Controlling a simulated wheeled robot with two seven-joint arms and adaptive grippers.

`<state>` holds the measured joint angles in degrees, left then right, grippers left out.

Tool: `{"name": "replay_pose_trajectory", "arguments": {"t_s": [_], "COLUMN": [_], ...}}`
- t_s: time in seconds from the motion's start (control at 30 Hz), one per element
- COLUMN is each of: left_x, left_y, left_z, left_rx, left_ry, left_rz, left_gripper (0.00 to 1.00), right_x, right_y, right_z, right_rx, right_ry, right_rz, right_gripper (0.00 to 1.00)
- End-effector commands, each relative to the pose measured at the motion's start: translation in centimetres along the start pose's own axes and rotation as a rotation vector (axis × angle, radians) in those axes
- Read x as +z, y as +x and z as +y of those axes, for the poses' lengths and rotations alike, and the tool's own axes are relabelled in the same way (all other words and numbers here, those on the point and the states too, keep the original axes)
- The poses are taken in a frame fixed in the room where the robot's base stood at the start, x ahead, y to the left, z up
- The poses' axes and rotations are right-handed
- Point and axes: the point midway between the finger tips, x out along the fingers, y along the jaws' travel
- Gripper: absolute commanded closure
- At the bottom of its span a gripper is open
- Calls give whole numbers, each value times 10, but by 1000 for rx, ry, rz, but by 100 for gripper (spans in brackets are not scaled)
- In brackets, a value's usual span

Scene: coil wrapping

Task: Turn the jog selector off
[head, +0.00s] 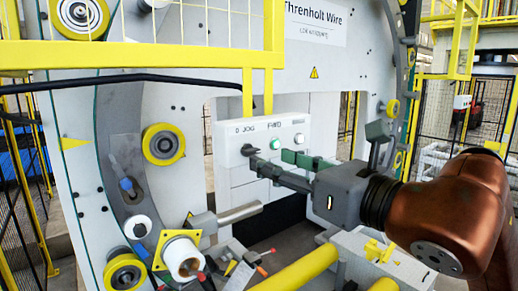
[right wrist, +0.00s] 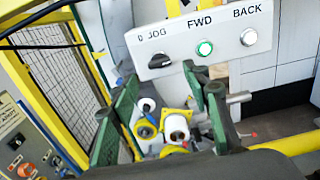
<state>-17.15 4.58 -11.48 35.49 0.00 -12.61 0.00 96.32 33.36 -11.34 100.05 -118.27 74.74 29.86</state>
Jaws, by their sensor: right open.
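The jog selector is a black knob (head: 248,150) on a white control box (head: 232,157), below the marks "0" and "JOG". It also shows in the right wrist view (right wrist: 160,61), with its bar slanted; I cannot tell for sure which mark it points to. My right gripper (head: 267,160) is open in front of the box, its fingers reaching toward the knob and partly covering the box in the head view. In the right wrist view, the green-padded fingers (right wrist: 160,100) are spread with the knob above and beyond them, apart from both. My left gripper is not in view.
A lit green FWD button (right wrist: 204,48) and a white BACK button (right wrist: 250,37) sit right of the knob. A yellow guard rail (head: 140,54) crosses the upper left. Rollers (head: 164,144) and a metal bar (head: 228,214) lie left of and below the box.

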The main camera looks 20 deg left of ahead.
Motion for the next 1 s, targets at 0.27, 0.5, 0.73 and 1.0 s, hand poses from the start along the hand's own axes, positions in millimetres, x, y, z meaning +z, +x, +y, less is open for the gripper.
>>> {"name": "replay_pose_trajectory", "arguments": {"t_s": [0.27, 0.5, 0.73, 1.0], "left_x": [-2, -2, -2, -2], "left_y": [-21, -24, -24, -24], "left_z": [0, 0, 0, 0], "left_rx": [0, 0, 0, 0], "left_ry": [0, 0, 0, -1], "left_rz": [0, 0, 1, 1], "left_gripper": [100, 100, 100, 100], "right_x": [2, 0, 0, 0], "right_y": [42, 54, 54, 54], "right_z": [0, 0, 0, 0], "right_rx": [3, 2, 3, 3], "right_ry": [3, 2, 2, 2], "right_rz": [2, 2, 1, 1], "right_gripper": [56, 56, 59, 77]}}
